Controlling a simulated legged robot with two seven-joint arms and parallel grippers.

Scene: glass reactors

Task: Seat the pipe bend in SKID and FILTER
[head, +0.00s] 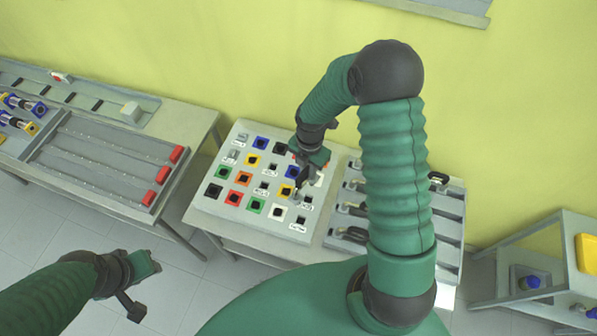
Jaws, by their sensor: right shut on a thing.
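My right gripper (304,184) is shut over the right part of a sloped white panel (212,207) with several coloured square sockets. It holds a small greyish part, probably the pipe bend, mostly hidden by the fingers and close above the sockets. I cannot tell whether the part touches a socket. Small labels stand by some sockets, but they are too small to read, so I cannot tell which are SKID and FILTER. My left gripper (143,286) is over the floor at lower left, apart from the panel; its jaw opening is unclear.
A grey rack (398,216) with several dark-handled parts stands right of the panel, partly behind my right arm. A bench (98,165) with rails and red blocks is at left. A stand (548,257) with blue and yellow parts is at far right. Tiled floor lies between.

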